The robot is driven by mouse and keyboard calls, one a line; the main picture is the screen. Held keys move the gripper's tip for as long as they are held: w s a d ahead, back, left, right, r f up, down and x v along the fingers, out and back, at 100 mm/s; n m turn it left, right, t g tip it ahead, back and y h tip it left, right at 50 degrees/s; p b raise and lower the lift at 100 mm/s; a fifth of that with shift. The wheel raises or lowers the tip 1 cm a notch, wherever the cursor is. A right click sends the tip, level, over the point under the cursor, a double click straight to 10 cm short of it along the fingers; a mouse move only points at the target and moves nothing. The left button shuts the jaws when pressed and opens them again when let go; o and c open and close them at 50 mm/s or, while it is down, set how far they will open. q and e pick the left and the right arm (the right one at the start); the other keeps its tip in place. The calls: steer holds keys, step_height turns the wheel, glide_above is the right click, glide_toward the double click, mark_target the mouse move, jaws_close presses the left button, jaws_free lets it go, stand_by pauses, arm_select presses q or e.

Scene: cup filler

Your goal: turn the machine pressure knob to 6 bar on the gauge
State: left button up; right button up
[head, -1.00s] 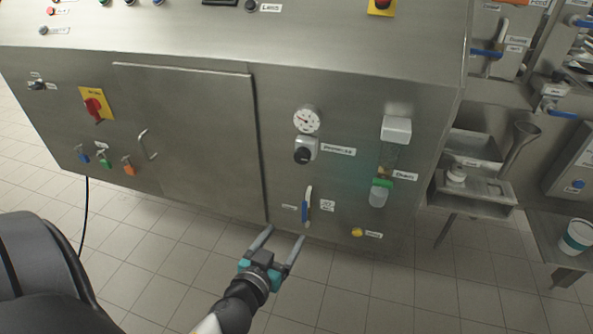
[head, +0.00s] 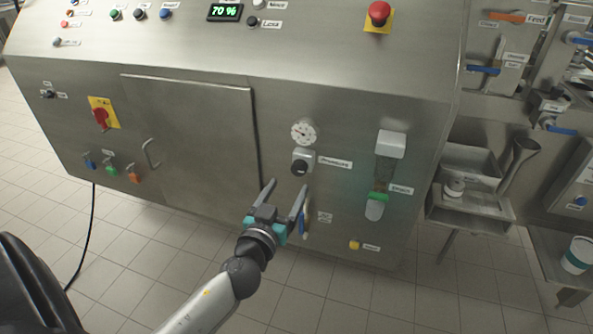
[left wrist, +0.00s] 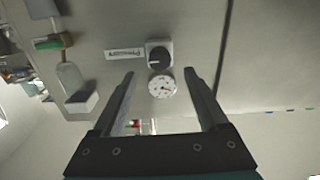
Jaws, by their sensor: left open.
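The pressure knob (head: 301,166) is a black round knob on a grey square housing on the machine's front panel, beside a label that reads roughly "Pressure". The round white gauge (head: 304,131) sits just above it; its needle reading is too small to make out. My left gripper (head: 284,184) is open and empty, below and to the left of the knob and apart from it. In the left wrist view the knob (left wrist: 158,58) and gauge (left wrist: 162,87) show upside down, between and beyond the open fingers (left wrist: 160,78). My right gripper is not in view.
A sight glass with a green part (head: 378,197) is to the right. A closed panel door (head: 190,140) is to the left. A red emergency button (head: 379,13) is on top.

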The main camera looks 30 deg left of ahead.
mark_target(297, 171)
arm_select(q)
steer(key=shift+x, duration=3.45)
jaws_close()
